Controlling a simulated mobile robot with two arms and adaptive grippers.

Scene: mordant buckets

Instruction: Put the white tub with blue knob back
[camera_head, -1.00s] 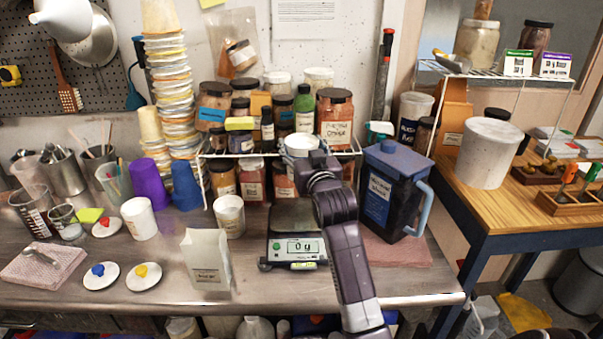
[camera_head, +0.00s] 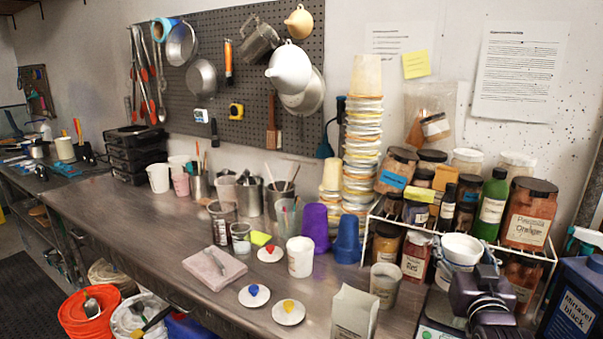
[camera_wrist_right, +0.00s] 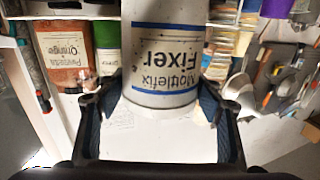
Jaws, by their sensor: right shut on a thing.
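My right gripper (camera_head: 478,284) is shut on a white tub (camera_head: 461,249), in front of the wire rack and above the scale. In the right wrist view, my right gripper (camera_wrist_right: 158,98) has a finger on each side of the tub (camera_wrist_right: 166,20), whose label reads "Fixer" upside down between blue bands. No knob shows on the held tub. A white lid with a blue knob (camera_head: 253,295) lies on the bench. White lids with a yellow knob (camera_head: 288,311) and a red knob (camera_head: 270,254) lie near it. My left gripper is not in view.
Two white tubs (camera_head: 300,257) (camera_head: 385,283) and a white paper bag (camera_head: 352,312) stand on the bench. The wire rack (camera_head: 545,258) holds several jars. The scale (camera_head: 435,312) is partly hidden by my arm. Bench left is clear (camera_head: 120,215).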

